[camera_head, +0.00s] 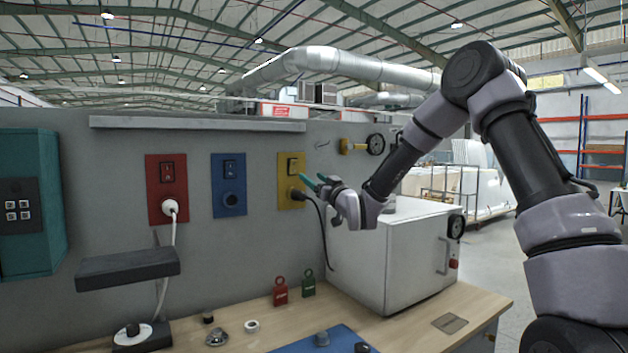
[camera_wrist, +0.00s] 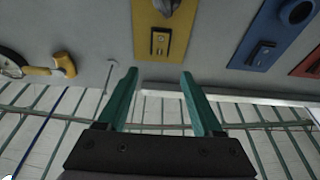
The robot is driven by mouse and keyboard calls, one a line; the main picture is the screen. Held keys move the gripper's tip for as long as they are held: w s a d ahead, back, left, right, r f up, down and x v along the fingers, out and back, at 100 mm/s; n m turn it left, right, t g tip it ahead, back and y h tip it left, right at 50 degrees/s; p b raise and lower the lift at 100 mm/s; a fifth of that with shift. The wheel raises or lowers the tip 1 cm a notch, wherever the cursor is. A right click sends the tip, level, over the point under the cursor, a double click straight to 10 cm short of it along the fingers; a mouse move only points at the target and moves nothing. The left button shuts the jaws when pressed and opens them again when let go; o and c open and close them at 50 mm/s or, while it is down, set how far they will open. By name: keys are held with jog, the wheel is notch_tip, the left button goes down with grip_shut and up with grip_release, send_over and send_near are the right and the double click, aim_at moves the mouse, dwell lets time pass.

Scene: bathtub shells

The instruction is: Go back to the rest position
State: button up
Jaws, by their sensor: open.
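My gripper (camera_head: 316,181) is open and empty, with its two teal fingers pointing at the grey wall beside the yellow switch panel. In the wrist view the open fingers (camera_wrist: 158,75) stand apart with nothing between them. The yellow panel (camera_head: 284,193) has a switch and a black plug (camera_head: 298,195) in it, with a black cable hanging down. The wrist view shows the yellow panel (camera_wrist: 178,42) upside down, just beyond the fingertips. I cannot tell whether the fingers touch the wall. My arm reaches in from the right, above the white box.
A white box (camera_head: 362,262) with a handle stands on the wooden bench (camera_head: 420,325) below my gripper. A red panel (camera_head: 160,211) and a blue panel (camera_head: 229,203) are left on the wall. Two padlocks stand on the bench.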

jog(key=s+d+r+m+g+h, duration=0.25)
jog(key=s+d+h, duration=0.35)
jog(key=d, duration=0.4)
jog(key=s+d+r+m+g+h, duration=0.2)
jog(key=s+d+m+g+h, duration=0.15)
jog(key=s+d, duration=0.5)
jog(key=s+d+f+m+g, duration=0.1)
jog(key=s+d, duration=0.2)
jog(key=s, duration=0.5)
jog(key=s+d+f+m+g, duration=0.1)
jog(key=s+d+m+g, duration=0.1)
jog(key=s, duration=0.7)
jog(key=s+d+f+m+g, duration=0.1)
jog(key=s+d, duration=0.3)
jog(key=s, duration=0.4)
jog(key=shift+s+f+m+g, duration=0.4)
jog(key=shift+f+m, duration=0.1)
jog(key=shift+h, duration=0.25)
